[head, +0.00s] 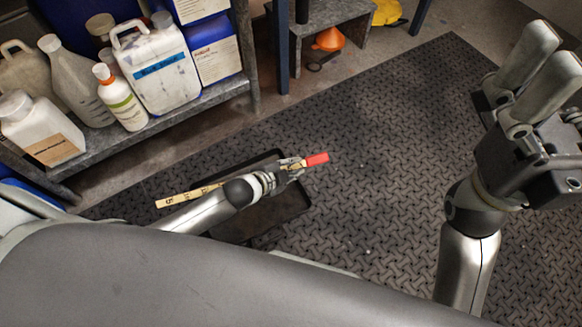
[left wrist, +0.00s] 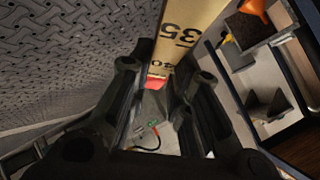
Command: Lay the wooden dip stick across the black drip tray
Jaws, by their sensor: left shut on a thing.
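The wooden dip stick (head: 180,196) is a pale yellow ruler-like bar with black numbers and a red end (head: 318,159). My left gripper (head: 288,172) is shut on it close to the red end. In the left wrist view the dip stick (left wrist: 182,32) runs between the two fingers, with its 35 and 40 marks showing. The black drip tray (head: 292,203) lies on the floor mat beneath my left gripper and forearm, which hide much of it. The stick passes over the tray's far part; I cannot tell whether they touch. My right gripper (head: 556,48) is open and empty at the right, away from both.
A grey shelf (head: 190,112) at upper left holds several jugs and bottles, including a large white jug (head: 155,68). A low stand (head: 345,12) and an orange funnel (head: 328,40) are at the back. The textured floor mat (head: 390,130) is clear right of the tray.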

